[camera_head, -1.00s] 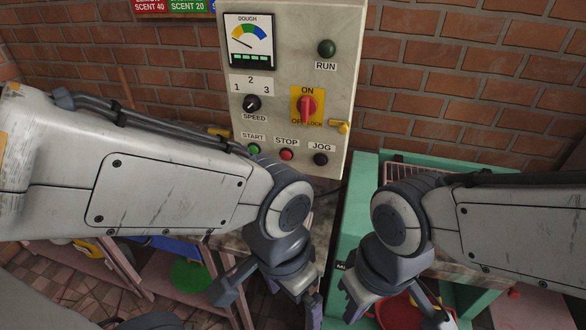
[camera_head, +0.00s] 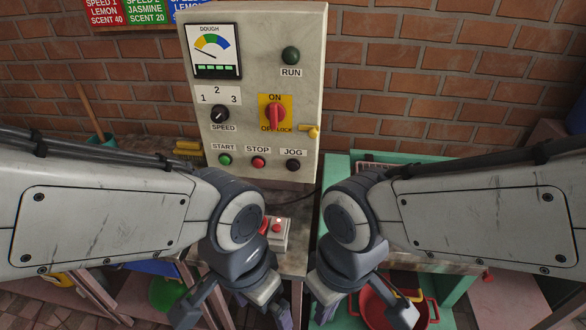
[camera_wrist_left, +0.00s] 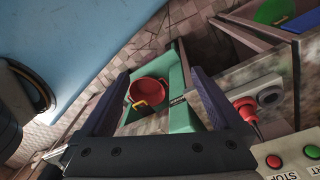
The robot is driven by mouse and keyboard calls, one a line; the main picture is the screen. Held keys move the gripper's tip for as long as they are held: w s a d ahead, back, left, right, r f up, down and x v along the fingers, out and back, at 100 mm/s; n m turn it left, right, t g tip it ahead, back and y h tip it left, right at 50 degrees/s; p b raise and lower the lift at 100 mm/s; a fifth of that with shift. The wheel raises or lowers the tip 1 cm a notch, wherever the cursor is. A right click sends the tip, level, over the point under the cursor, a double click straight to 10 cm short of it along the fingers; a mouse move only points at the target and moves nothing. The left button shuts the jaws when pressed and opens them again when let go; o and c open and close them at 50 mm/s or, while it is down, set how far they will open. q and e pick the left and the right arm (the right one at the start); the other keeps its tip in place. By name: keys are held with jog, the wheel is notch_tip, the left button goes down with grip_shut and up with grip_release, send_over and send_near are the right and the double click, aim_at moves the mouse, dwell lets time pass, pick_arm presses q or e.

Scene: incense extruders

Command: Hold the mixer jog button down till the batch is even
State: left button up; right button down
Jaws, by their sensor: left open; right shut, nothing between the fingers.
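The JOG button (camera_head: 293,165) is a black button at the lower right of the grey control panel (camera_head: 310,60), beside the red STOP button (camera_head: 258,163). Neither gripper touches it. The dough gauge (camera_head: 212,52) has its needle on the left side, above a row of green segments. The green RUN lamp (camera_head: 291,55) looks dark. My left gripper (camera_head: 280,314) is low, below the panel; its fingers stand open and empty in the left wrist view (camera_wrist_left: 160,105). My right gripper (camera_head: 322,314) is shut and empty beside it, its tips partly cut off by the frame.
A red switch (camera_head: 275,112) stands upright at ON. A green machine frame (camera_head: 335,170) and red pot (camera_head: 375,312) are at the right. A red pot also shows between my left fingers (camera_wrist_left: 150,90).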

pick_arm(q)
grip_shut()
dwell(1.5)
